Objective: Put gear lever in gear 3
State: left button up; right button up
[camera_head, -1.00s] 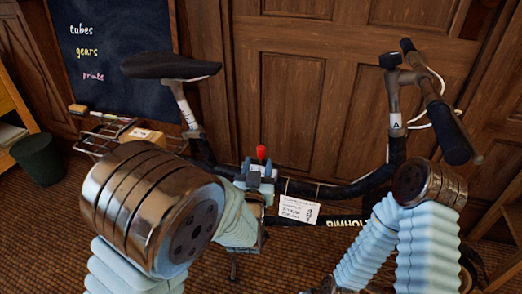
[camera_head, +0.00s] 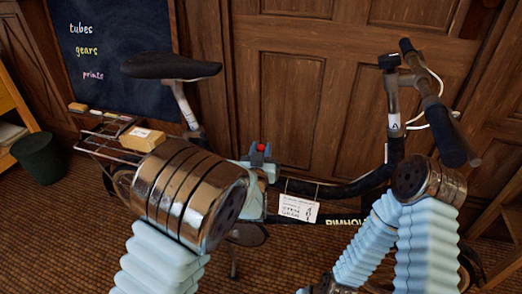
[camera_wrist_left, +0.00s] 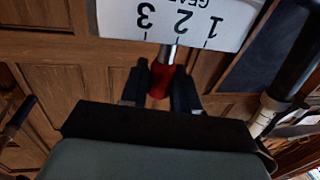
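The gear lever shows in the left wrist view as a red knob (camera_wrist_left: 160,80) on a short metal shaft. The white gear plate (camera_wrist_left: 232,12) carries the numbers 3, 2 and 1, seen upside down. The shaft stands by the 2 mark, slightly to its 3 side. My left gripper (camera_wrist_left: 160,88) has one dark finger on each side of the knob, closed up against it. In the head view the knob (camera_head: 260,147) shows between the fingertips of my left gripper (camera_head: 260,152); the plate cannot be made out there. My right gripper is out of view; only its arm shows.
The lever is on a dark bicycle with a saddle (camera_head: 171,66), handlebar (camera_head: 448,130) and rear rack (camera_head: 98,146) holding a small box (camera_head: 142,139). A paper tag (camera_head: 298,208) hangs from the frame. A wooden door (camera_head: 300,90) stands close behind.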

pick_arm(q)
grip_shut()
jog(key=shift+d+f, duration=0.1)
jog(key=shift+f, duration=0.05)
jog(key=d+m+b, duration=0.1)
jog(key=m+b, duration=0.1)
jog(key=s+d+m+b, duration=0.1)
jog(key=shift+d+f+m+t+b, duration=0.3)
jog(key=shift+f+m+t, duration=0.1)
jog(key=shift+s+d+m+b, duration=0.1)
jog(key=shift+d+m+b, duration=0.2)
jog(key=shift+m, duration=0.2)
jog(key=shift+d+m, duration=0.25)
jog(key=shift+m, duration=0.25)
jog(key=o, duration=0.8)
grip_release()
jog(key=shift+c, duration=0.2)
